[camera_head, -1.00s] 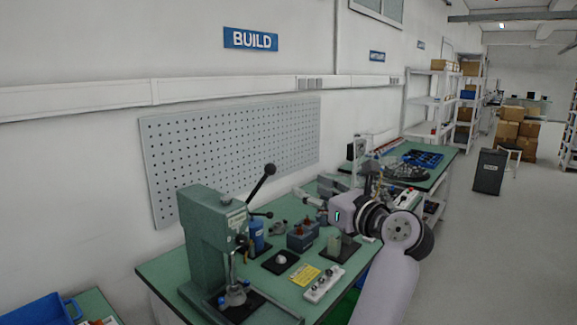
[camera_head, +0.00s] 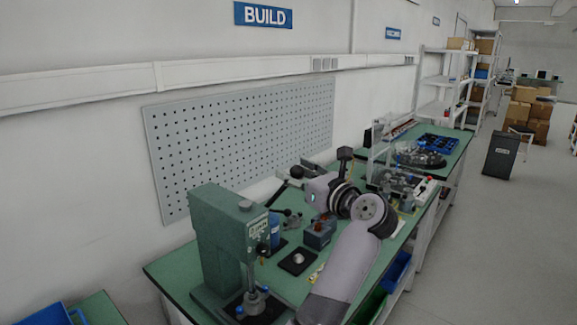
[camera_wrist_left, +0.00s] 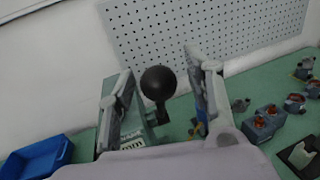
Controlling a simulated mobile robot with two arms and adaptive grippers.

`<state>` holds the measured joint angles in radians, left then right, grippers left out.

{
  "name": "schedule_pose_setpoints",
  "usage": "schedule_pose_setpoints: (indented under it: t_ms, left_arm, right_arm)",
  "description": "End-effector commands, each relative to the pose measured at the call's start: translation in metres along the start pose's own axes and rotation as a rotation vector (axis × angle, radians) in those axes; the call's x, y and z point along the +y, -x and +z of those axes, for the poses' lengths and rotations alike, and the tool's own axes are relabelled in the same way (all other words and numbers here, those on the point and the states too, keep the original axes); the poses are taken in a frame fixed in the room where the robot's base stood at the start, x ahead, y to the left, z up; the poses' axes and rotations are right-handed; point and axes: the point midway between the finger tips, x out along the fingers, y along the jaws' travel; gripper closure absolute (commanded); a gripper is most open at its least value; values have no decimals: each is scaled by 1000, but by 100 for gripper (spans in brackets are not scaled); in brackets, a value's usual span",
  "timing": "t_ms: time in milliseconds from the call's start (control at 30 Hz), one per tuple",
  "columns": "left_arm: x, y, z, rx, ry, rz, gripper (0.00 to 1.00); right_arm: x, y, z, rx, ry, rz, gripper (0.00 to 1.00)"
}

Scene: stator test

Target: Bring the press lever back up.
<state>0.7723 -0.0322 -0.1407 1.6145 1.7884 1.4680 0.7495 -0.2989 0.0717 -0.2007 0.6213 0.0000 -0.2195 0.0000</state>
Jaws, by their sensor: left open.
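The green press (camera_head: 222,235) stands on the left end of the green bench. Its lever slants up and right from the press head to a black ball knob (camera_head: 297,172). My left gripper (camera_head: 288,184) is at the upper end of the lever. In the left wrist view the same black knob (camera_wrist_left: 158,83) shows between the two fingers of my left gripper (camera_wrist_left: 163,95). The fingers are open, one on each side, with visible gaps to the knob. Part of the lever below the knob is hidden by my gripper. My right gripper is not in view.
A perforated grey panel (camera_head: 240,145) is on the wall behind the bench. A blue bin (camera_wrist_left: 37,157) sits lower left in the wrist view.

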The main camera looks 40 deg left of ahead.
Motion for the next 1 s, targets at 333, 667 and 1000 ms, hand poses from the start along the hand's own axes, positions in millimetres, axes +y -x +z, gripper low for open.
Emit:
schedule_pose_setpoints:
  t_ms: [333,667,1000]
  left_arm:
    - [0,-1,0,0,0,-1,54]
    - [0,-1,0,0,0,-1,76]
    - [0,0,0,0,1,-1,99]
  right_arm:
    - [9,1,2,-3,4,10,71]
    - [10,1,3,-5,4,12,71]
    - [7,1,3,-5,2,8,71]
